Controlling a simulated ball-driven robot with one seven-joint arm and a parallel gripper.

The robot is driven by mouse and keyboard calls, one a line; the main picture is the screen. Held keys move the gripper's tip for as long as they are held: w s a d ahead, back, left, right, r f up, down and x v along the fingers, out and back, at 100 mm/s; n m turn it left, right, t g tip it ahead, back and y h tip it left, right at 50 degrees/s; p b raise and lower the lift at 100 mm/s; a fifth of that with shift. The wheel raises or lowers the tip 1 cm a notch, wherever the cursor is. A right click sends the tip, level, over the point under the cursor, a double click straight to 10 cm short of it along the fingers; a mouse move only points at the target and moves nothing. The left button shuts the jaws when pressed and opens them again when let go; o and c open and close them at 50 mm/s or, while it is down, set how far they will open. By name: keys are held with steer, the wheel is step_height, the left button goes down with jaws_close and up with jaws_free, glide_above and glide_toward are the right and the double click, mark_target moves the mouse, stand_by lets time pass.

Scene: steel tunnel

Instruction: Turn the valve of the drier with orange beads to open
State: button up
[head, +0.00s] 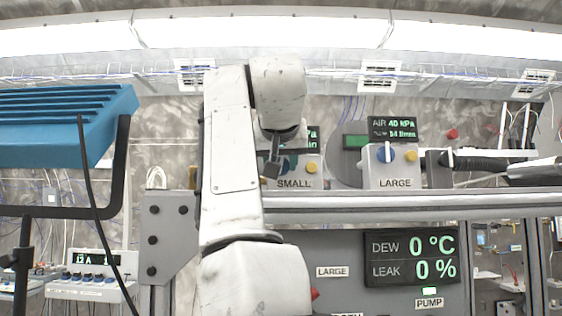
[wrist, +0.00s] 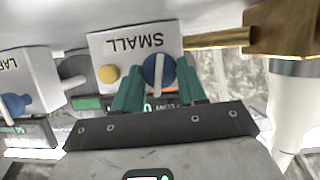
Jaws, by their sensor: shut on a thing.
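In the wrist view my gripper (wrist: 158,82) has its two teal fingers on either side of a round blue knob (wrist: 157,68) with a white stripe. It is shut on this knob, which is on the white box labelled SMALL (wrist: 112,42). The stripe runs roughly up and down in that picture. In the head view my gripper (head: 271,168) is in front of the SMALL box (head: 308,172) and hides most of its knob. I see no orange beads in either view, and the lettering on the SMALL display is partly hidden.
A white box labelled LARGE (head: 394,177) with its own blue knob (head: 386,153) stands to the right. A brass fitting (wrist: 213,38) is close to the SMALL box. A grey rail (head: 400,201) runs below the boxes. A blue finned unit (head: 60,125) is at left.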

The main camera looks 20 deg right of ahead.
steer(key=shift+a+n+h, duration=0.1)
steer(key=shift+n+h, duration=0.6)
steer(key=shift+n, duration=0.2)
steer(key=o, duration=1.1)
steer(key=shift+c, duration=0.2)
steer(key=b+v, duration=0.3)
steer(key=v, duration=0.7)
steer(key=shift+s+a+r+b, duration=0.15)
steer(key=shift+s+r+b, duration=0.1)
steer(key=shift+b, duration=0.1)
